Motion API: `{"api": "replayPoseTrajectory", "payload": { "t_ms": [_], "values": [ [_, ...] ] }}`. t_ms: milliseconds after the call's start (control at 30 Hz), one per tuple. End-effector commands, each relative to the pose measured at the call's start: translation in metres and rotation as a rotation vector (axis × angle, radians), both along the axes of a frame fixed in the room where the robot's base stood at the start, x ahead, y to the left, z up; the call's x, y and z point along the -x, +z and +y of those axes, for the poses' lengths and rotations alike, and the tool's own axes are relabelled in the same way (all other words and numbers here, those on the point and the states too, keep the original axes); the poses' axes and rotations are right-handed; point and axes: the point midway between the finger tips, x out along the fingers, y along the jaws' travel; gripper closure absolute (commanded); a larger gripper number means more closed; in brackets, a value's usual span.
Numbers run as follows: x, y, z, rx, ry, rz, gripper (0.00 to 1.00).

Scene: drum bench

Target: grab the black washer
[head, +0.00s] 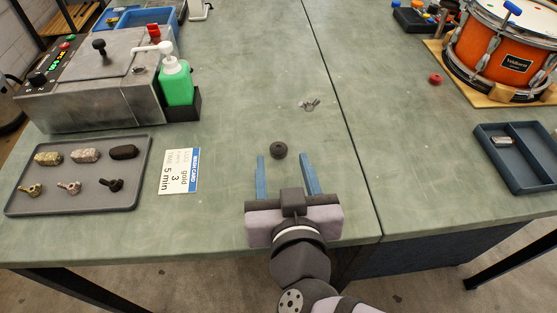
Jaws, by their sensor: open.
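The black washer (278,150) is a small dark ring lying flat on the green bench top, near the middle of the head view. My gripper (284,156) is open, with its two blue fingers spread apart. No contact with either finger is visible. The height of the fingers above the bench is hard to tell.
A wing nut (310,104) lies beyond the washer. A work card (179,171) and a grey tray (75,200) of small parts are at left. A green bottle (176,82) stands behind them. A seam crosses the bench to the right; a blue divided tray (536,187) and drum (503,52) lie beyond.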

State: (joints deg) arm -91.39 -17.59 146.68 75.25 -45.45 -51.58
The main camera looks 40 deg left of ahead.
Motion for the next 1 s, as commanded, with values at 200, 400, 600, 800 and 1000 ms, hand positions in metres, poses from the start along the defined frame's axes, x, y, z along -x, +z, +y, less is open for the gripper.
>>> {"api": "replayPoseTrajectory", "payload": {
  "t_ms": [200, 400, 600, 800, 1000],
  "values": [
    [0.005, -0.002, -0.001, 0.002, -0.004, -0.010, 0.50],
    [0.001, -0.002, 0.002, 0.002, -0.004, -0.012, 0.50],
    [-0.011, -0.006, 0.012, 0.004, -0.005, -0.011, 0.50],
    [-0.020, -0.008, 0.021, 0.005, -0.004, -0.013, 0.50],
    [-0.026, -0.012, 0.028, 0.003, -0.003, -0.013, 0.50]
  ]
}}
